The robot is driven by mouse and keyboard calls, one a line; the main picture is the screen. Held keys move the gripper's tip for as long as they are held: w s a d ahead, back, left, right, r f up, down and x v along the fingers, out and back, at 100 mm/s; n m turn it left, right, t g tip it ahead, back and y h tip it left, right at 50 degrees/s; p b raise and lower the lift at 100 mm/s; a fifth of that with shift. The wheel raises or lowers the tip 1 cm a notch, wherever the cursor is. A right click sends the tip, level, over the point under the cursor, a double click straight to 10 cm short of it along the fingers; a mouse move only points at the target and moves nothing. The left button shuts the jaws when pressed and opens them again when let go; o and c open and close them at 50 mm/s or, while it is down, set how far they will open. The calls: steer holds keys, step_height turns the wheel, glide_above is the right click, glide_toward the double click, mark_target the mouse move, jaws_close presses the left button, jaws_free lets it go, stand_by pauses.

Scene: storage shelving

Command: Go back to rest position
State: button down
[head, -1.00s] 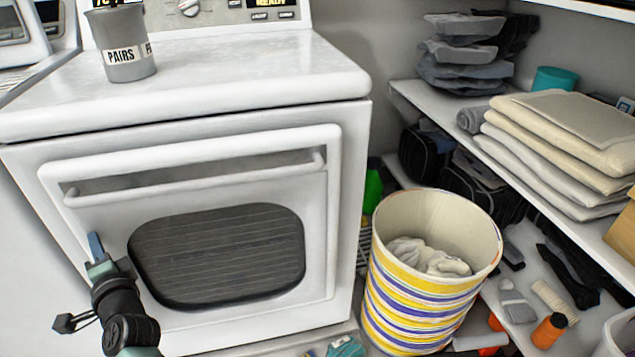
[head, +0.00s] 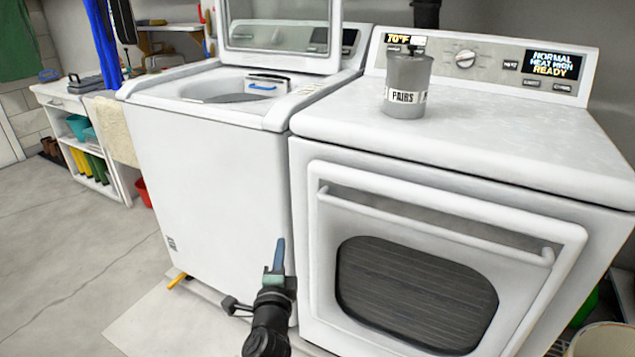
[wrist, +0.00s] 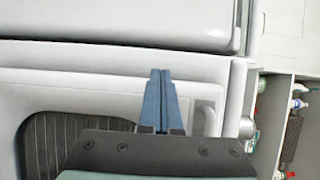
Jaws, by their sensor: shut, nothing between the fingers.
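My gripper (head: 279,256) is in the lower middle of the head view, in front of the gap between the washer and the dryer. Its blue fingers also show in the wrist view (wrist: 160,98), pressed together with nothing between them. Beyond them in the wrist view is white appliance front with a dark window. The dryer (head: 440,150) stands at the right with its door (head: 340,215) shut. The washer (head: 205,190) stands to its left with its lid (head: 275,62) raised. I cannot tell whether the fingers touch any surface.
A grey PAIRS can (head: 407,85) stands on the dryer. A white shelf unit (head: 85,150) and a red bucket (head: 143,190) are at the left. Open floor (head: 70,260) lies left of the washer. A basket rim (head: 605,338) shows at the lower right.

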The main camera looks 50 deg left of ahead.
steer(key=shift+s+a+p, duration=0.2)
steer(key=shift+s+a, duration=0.1)
steer(key=shift+s, duration=0.35)
steer(key=shift+s+a+p, duration=0.2)
steer(key=shift+s+a, duration=0.05)
steer(key=shift+s, duration=0.4)
steer(key=w+d+r+n+t, duration=0.2)
steer(key=w+d+r, duration=0.2)
steer(key=d+r, duration=0.5)
steer(key=w+d+r+n+t, duration=0.2)
steer(key=w+d+r+n, duration=0.15)
steer(key=r, duration=0.95)
steer(key=w+d+r+n+t, duration=0.2)
steer(key=w+d+r+t, duration=0.1)
steer(key=d+r, duration=0.65)
steer(key=s+d+r+n+t+h, duration=0.2)
steer(key=s+d+r+t+h, duration=0.15)
steer(key=d+r, duration=0.9)
steer(key=s+d+r+m+t+h, duration=0.1)
steer(key=s+d+r+t+h, duration=0.1)
steer(key=s+d+r+h, duration=0.5)
steer(key=s+d+r+t+h, duration=0.3)
steer(key=s+d+h, duration=0.15)
steer(key=d, duration=0.35)
step_height(320, 180, up, 28)
steer(key=y+p, duration=0.1)
steer(key=p, duration=2.7)
steer(key=shift+w+a+r+y+p, duration=0.15)
steer(key=shift+w+a+y+p, duration=0.15)
steer(key=shift+y+p, duration=0.1)
